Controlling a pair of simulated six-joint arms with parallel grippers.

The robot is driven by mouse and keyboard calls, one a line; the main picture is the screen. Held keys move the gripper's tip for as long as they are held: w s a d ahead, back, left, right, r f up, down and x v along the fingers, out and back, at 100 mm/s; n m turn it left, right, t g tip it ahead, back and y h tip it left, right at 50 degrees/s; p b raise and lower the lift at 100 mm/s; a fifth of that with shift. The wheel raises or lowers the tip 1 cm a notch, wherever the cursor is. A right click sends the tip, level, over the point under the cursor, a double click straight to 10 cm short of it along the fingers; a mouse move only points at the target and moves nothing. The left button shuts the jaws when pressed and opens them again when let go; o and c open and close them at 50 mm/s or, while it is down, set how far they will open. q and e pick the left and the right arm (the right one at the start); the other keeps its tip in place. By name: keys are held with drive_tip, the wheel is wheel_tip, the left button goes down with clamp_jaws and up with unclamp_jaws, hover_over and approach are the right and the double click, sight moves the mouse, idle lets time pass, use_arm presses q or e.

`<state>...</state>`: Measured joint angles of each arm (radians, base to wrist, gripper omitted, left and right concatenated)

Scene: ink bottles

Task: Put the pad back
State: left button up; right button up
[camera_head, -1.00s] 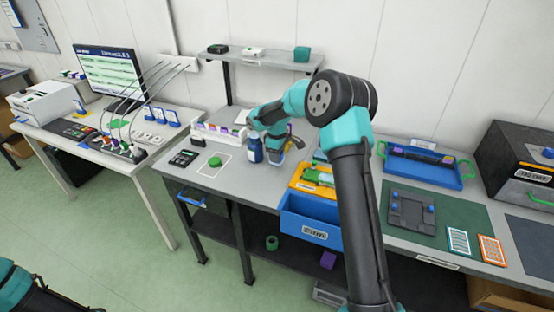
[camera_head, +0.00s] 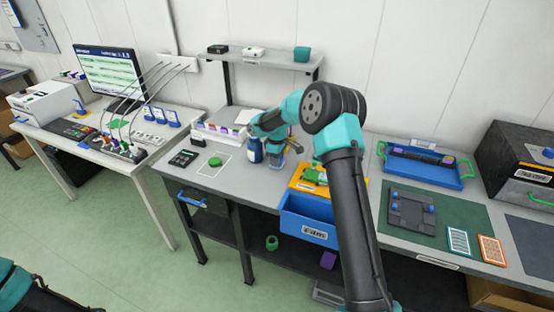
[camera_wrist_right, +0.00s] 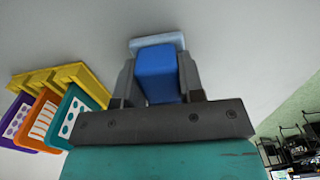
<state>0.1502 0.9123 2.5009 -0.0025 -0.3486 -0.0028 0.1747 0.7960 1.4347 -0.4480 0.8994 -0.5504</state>
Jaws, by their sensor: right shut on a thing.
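My right gripper (camera_wrist_right: 158,92) is shut on a blue block-shaped grip with a pale blue flat base, which I take to be the pad (camera_wrist_right: 157,70). The base shows beyond the fingertips over a plain grey surface; I cannot tell whether it touches it. In the head view the right gripper (camera_head: 273,152) is low over the middle of the bench, just right of a dark blue bottle (camera_head: 254,151). My left gripper is out of view; only part of that arm shows at the bottom left.
A green round piece (camera_head: 215,161) lies in a white outline on the bench. An orange tray (camera_head: 307,184) and an open blue bin (camera_head: 309,219) stand right of the gripper. A blue tray (camera_head: 427,173) is farther right. Yellow-racked cards (camera_wrist_right: 72,112) lie left in the wrist view.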

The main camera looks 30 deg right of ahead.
drive_tip(key=shift+f, duration=0.1)
drive_tip(key=o, duration=0.8)
wheel_tip(320, 180, up, 12)
drive_tip(key=shift+r, duration=0.15)
idle(0.3)
idle(0.6)
